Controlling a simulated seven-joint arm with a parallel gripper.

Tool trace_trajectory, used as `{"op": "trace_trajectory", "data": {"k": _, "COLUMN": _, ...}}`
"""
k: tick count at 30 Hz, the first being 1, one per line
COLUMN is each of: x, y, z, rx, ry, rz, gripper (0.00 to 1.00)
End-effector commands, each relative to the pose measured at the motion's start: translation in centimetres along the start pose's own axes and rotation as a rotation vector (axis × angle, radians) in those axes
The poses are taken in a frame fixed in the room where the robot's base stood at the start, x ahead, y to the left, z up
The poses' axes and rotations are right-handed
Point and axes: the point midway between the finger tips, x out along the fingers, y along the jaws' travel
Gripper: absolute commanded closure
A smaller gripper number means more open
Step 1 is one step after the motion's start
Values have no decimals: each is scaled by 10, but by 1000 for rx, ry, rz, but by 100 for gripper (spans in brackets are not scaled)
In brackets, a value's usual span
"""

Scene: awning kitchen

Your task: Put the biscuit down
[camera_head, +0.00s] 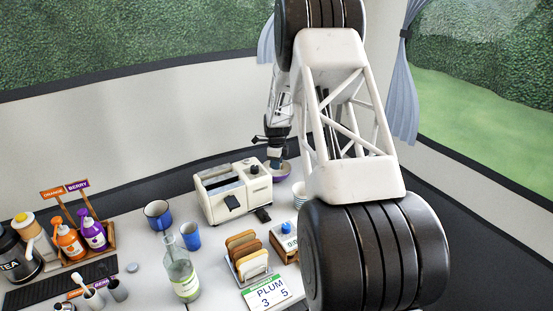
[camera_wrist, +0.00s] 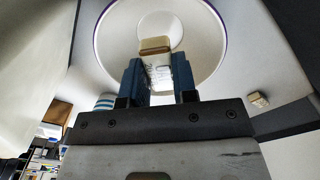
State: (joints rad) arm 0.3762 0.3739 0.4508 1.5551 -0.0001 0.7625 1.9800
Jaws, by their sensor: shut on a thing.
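My gripper (camera_wrist: 158,82) is shut on the biscuit (camera_wrist: 155,46), a small block with a brown end and a pale body, which stands out between the blue fingertips. In the wrist view the biscuit shows against the white inside of a round purple-rimmed bowl (camera_wrist: 204,62). In the head view my gripper (camera_head: 275,157) is at the far side of the table, at the purple bowl (camera_head: 284,175), right of the toaster. The biscuit is not clear there. I cannot tell whether it touches the bowl.
A cream toaster (camera_head: 236,199) stands left of the bowl. A toast rack (camera_head: 248,265), glass bottle (camera_head: 180,275) and blue cups (camera_head: 190,236) stand nearer. A small tan block (camera_wrist: 259,100) lies right of the bowl. Pump bottles (camera_head: 69,241) stand far left.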

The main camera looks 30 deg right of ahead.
Motion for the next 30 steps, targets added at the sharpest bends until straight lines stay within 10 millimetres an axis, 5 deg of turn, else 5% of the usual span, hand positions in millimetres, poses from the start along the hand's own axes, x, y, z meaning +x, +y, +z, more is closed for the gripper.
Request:
{"op": "trace_trajectory", "data": {"k": 21, "x": 19, "y": 0, "z": 0, "rx": 0, "ry": 0, "rz": -1, "gripper": 96}}
{"op": "trace_trajectory", "data": {"k": 22, "x": 19, "y": 0, "z": 0, "rx": 0, "ry": 0, "rz": -1, "gripper": 72}}
{"op": "trace_trajectory", "data": {"k": 27, "x": 19, "y": 0, "z": 0, "rx": 0, "ry": 0, "rz": -1, "gripper": 46}}
{"op": "trace_trajectory", "data": {"k": 30, "x": 19, "y": 0, "z": 0, "rx": 0, "ry": 0, "rz": -1, "gripper": 44}}
